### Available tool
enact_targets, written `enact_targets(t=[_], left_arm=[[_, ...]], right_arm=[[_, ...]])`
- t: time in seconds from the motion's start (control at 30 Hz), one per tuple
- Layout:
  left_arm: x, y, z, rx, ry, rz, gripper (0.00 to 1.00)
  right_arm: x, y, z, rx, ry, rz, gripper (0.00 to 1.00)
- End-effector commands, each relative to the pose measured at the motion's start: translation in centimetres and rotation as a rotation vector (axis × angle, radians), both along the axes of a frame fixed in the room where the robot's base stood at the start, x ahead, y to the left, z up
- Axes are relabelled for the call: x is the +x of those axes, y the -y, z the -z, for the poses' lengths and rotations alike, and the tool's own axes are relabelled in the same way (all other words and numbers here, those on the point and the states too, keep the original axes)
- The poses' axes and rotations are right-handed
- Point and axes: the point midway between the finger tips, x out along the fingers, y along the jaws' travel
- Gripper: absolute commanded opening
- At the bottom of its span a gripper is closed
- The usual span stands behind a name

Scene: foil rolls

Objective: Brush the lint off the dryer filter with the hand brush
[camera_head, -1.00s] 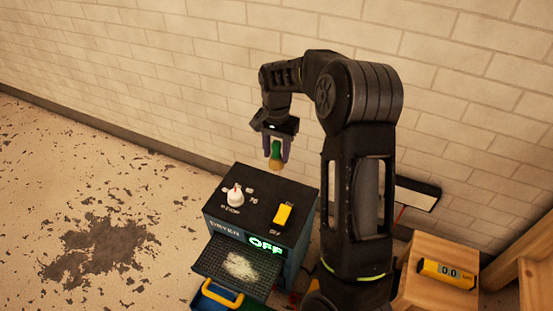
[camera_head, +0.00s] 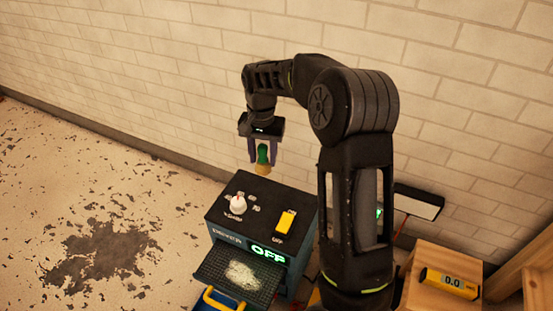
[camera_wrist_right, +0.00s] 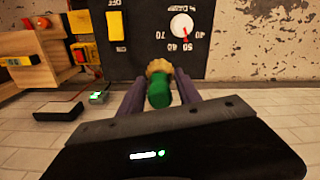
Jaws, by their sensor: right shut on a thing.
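The dryer (camera_head: 262,207) is a dark box with a white dial, a yellow switch and a green OFF display. Its filter (camera_head: 212,265), a dark mesh tray, sticks out of the front with a pale patch of lint (camera_head: 242,274) on it. My right gripper (camera_head: 262,158) is shut on the hand brush (camera_head: 263,154), green-handled with tan bristles pointing down. It holds the brush in the air above the back of the dryer, apart from the filter. In the right wrist view the brush (camera_wrist_right: 159,92) sits between the fingers. My left gripper is not in view.
A blue bin with a yellow handle (camera_head: 222,300) stands under the filter. A wooden block with a yellow meter (camera_head: 449,282) stands at the right. The brick wall is close behind the dryer. Open floor lies at the left.

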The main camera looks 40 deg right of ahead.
Motion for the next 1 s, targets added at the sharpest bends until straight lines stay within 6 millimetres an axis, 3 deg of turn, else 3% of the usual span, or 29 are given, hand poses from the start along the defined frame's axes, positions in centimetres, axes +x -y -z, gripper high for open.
enact_targets(t=[0.1,0.3,0.43,0.6,1.0], left_arm=[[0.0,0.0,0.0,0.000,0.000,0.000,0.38],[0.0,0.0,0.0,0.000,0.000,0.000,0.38],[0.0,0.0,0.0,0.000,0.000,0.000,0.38],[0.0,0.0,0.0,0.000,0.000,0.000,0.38],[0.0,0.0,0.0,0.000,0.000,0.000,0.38]], right_arm=[[1.7,-4.9,-2.5,0.003,0.007,-0.218,0.00],[2.8,-13.3,-6.9,0.000,0.008,-0.617,0.00],[2.7,-16.9,-8.9,-0.005,0.006,-0.798,0.00],[2.5,-18.5,-9.8,-0.006,0.003,-0.883,0.00],[2.4,-18.5,-9.7,-0.006,0.002,-0.882,0.00]])
